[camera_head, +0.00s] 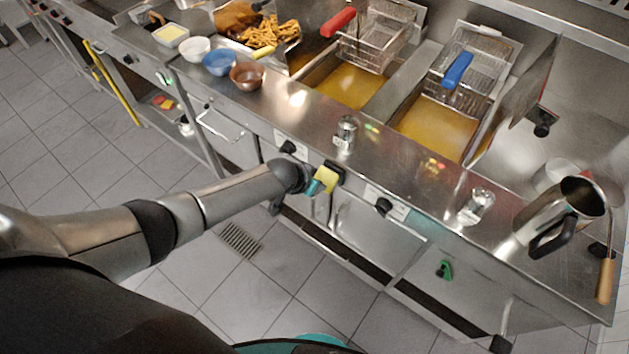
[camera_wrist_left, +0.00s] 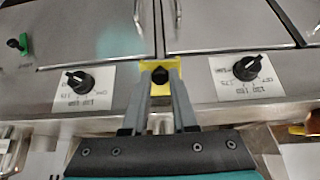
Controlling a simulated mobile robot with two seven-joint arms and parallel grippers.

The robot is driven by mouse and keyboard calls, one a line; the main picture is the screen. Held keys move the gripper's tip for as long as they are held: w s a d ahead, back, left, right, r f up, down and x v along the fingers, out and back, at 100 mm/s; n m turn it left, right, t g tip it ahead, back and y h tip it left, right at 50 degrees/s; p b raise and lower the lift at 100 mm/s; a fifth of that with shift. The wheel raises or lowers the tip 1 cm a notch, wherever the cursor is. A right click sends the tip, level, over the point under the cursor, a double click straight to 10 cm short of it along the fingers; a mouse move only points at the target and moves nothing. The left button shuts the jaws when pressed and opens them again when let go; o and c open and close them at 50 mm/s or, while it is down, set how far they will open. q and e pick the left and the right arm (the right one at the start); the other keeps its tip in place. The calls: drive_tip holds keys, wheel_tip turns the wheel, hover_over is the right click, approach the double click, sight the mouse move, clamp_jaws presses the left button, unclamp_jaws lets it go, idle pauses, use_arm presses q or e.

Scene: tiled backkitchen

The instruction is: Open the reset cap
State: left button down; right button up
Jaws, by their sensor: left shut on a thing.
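A small yellow cap (camera_head: 327,177), which I take to be the reset cap, sits on the front panel of the fryer counter, with a black part (camera_head: 337,168) behind it. My left gripper (camera_head: 319,186) reaches it from the left. In the left wrist view the yellow cap (camera_wrist_left: 147,72) surrounds a dark round middle, and the two grey fingers of my left gripper (camera_wrist_left: 160,88) close in on its near side. The fingers are shut on the cap; their exact contact is partly hidden. How far the cap is turned or lifted I cannot tell. My right gripper is not in view.
Black dial knobs (camera_head: 384,206) (camera_head: 288,147) flank the cap on the same panel. The tiled floor in front is clear.

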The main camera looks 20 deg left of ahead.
sight(320, 172)
use_arm(q)
drive_tip(key=shift+w+d+r+g+y, duration=0.1)
drive_tip(key=shift+w+r+g+y, duration=0.25)
drive_tip(key=shift+r+g, duration=0.45)
drive_tip(key=shift+w+d+r+g+y+b, duration=0.1)
drive_tip(key=shift+w+r+g+y+b, duration=0.2)
drive_tip(key=shift+g, duration=0.55)
drive_tip(key=shift+w+d+r+g+y+b, duration=0.1)
drive_tip(key=shift+r+g+y+b, duration=0.25)
drive_tip(key=shift+g, duration=0.5)
drive_tip(key=shift+r, duration=0.1)
drive_tip(key=c, duration=0.7)
unclamp_jaws()
drive_tip(key=shift+w+r, duration=0.1)
drive_tip(key=shift+r, duration=0.05)
